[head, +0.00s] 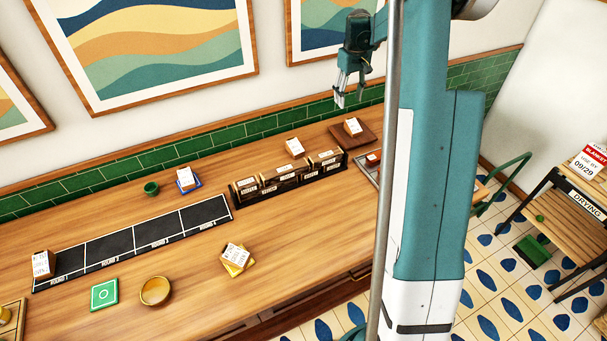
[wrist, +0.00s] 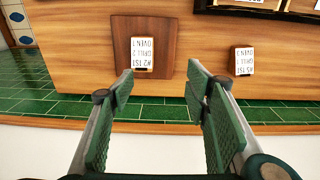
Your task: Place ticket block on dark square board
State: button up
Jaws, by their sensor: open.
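The dark square board (head: 368,137) lies at the back of the counter; it also shows in the wrist view (wrist: 167,35). A ticket block (head: 352,127) with a white printed label sits on it, also in the wrist view (wrist: 143,53). My gripper (head: 342,97) is open and empty, raised above the board. In the wrist view my gripper (wrist: 158,72) has its two green pads spread, with the block beyond and between the tips, apart from both. Another ticket block (head: 294,147) stands on bare wood left of the board, also in the wrist view (wrist: 243,61).
A dark divided holder (head: 288,182) with labelled compartments stands in front of the blocks. Other ticket blocks sit on a blue mat (head: 189,187), a yellow mat (head: 236,269) and a long black strip (head: 118,243). A green-tiled wall (head: 240,128) runs behind. The front counter is partly clear.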

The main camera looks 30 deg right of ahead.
jog(key=s+a+r+t, duration=0.1)
jog(key=s+a+r, duration=0.75)
jog(key=a, duration=0.35)
jog(key=s+a+r+t, duration=0.2)
jog(key=s+a+r, duration=0.65)
jog(key=a, duration=0.45)
jog(key=s+a+f+t, duration=0.1)
jog(key=s+a+f, duration=0.1)
jog(key=s+a, duration=0.6)
jog(key=s+a+f+t, duration=0.2)
jog(key=s+a, duration=0.6)
jog(key=s, duration=0.8)
jog(key=shift+s+t, duration=0.25)
jog(key=shift+t, duration=0.05)
